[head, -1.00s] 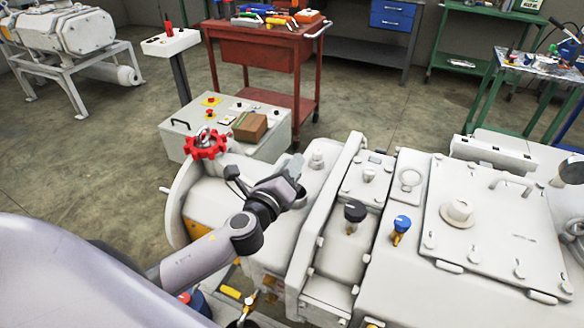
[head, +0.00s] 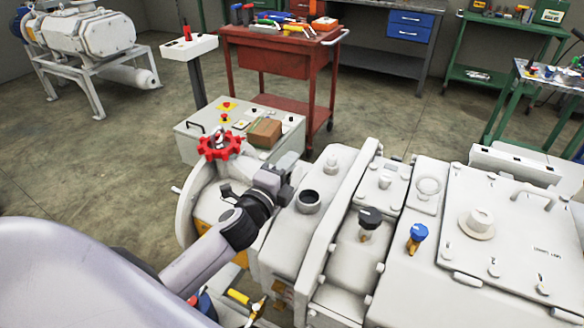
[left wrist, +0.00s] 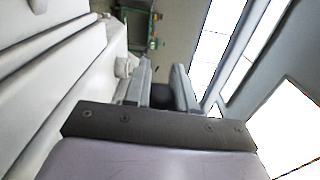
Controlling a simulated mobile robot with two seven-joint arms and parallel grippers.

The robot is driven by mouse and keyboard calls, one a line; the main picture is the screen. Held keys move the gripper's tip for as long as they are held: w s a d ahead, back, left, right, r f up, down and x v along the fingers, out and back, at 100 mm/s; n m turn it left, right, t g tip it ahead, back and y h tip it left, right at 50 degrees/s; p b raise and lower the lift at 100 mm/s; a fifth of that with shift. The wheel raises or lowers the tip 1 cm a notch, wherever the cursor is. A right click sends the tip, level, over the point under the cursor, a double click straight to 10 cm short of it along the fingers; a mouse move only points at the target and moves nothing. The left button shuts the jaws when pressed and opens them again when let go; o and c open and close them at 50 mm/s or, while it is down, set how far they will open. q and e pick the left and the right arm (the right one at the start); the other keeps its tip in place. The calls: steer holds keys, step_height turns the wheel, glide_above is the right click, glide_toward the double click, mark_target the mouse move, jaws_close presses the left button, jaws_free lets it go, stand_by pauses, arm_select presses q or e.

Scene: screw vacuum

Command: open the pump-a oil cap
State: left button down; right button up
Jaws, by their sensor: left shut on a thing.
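On the pale pump housing, a short round filler neck (head: 308,201) stands open with a dark hole in its top. My left gripper (head: 288,167) is just up and left of this neck in the head view, clear of the hole. In the left wrist view its two fingers (left wrist: 160,92) are shut on a dark round thing, which looks like the oil cap (left wrist: 161,96). The cap is mostly hidden by the gripper in the head view. My right gripper is in neither view.
A red handwheel (head: 219,146) is left of the gripper. A black knob (head: 370,218) and a blue knob (head: 418,232) rise from the housing to the right. A control box (head: 190,150) and red cart (head: 270,62) stand behind. Open floor lies at the left.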

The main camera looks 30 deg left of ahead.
arm_select(q)
steer(key=shift+a+f+n, duration=0.15)
steer(key=shift+a+n, duration=0.05)
steer(key=shift+n, duration=0.3)
steer(key=c, duration=0.9)
jaws_free()
steer(key=shift+c, duration=0.2)
steer(key=shift+s, duration=0.1)
steer(key=shift+s+d+b, duration=0.2)
steer(key=shift+s+b, duration=0.2)
steer(key=shift+s, duration=3.1)
steer(key=shift+s, duration=0.1)
